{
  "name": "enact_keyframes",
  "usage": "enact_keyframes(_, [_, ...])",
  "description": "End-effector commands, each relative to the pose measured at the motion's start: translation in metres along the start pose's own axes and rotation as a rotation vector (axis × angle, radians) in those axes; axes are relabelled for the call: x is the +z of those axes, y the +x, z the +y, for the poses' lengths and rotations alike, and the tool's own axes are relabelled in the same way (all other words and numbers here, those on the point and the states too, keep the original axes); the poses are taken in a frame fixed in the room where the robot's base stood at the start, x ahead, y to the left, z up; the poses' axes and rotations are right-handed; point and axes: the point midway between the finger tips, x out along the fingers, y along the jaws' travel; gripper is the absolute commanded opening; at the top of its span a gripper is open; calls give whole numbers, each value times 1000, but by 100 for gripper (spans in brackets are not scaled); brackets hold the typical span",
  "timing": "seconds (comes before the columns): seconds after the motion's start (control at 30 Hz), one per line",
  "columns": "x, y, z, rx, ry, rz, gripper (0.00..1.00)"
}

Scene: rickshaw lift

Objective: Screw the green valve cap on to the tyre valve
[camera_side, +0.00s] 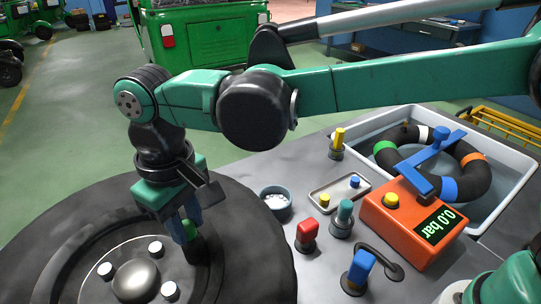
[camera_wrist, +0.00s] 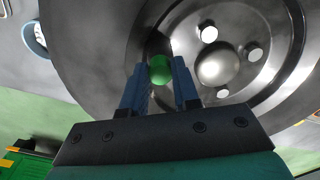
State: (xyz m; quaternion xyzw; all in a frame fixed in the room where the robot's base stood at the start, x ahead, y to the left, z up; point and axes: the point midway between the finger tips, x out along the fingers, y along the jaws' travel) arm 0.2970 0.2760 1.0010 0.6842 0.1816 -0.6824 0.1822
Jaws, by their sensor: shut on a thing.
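The green valve cap (camera_wrist: 160,69) is between the two blue fingers of my gripper (camera_wrist: 161,72) in the wrist view. A dark stem (camera_side: 193,250), which looks like the tyre valve, is directly under the cap. The cap seems to be on or just above it; I cannot tell whether it is threaded.
Silver wheel nuts (camera_side: 156,248) and a domed hub (camera_side: 136,280) stand beside the gripper. A small bowl (camera_side: 275,201), a tray (camera_side: 339,194), a red block (camera_side: 307,232), a blue-topped stand (camera_side: 358,268) and an orange gauge box (camera_side: 412,222) are to the right.

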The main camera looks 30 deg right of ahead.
Motion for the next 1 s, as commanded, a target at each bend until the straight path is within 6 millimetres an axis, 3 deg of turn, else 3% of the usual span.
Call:
enact_keyframes(0.17, [0, 0, 0, 0, 133, -1, 0])
enact_keyframes(0.8, [1, 1, 1, 8, 1353, -3, 0])
enact_keyframes(1.0, [1, 2, 2, 10, 1564, -2, 0])
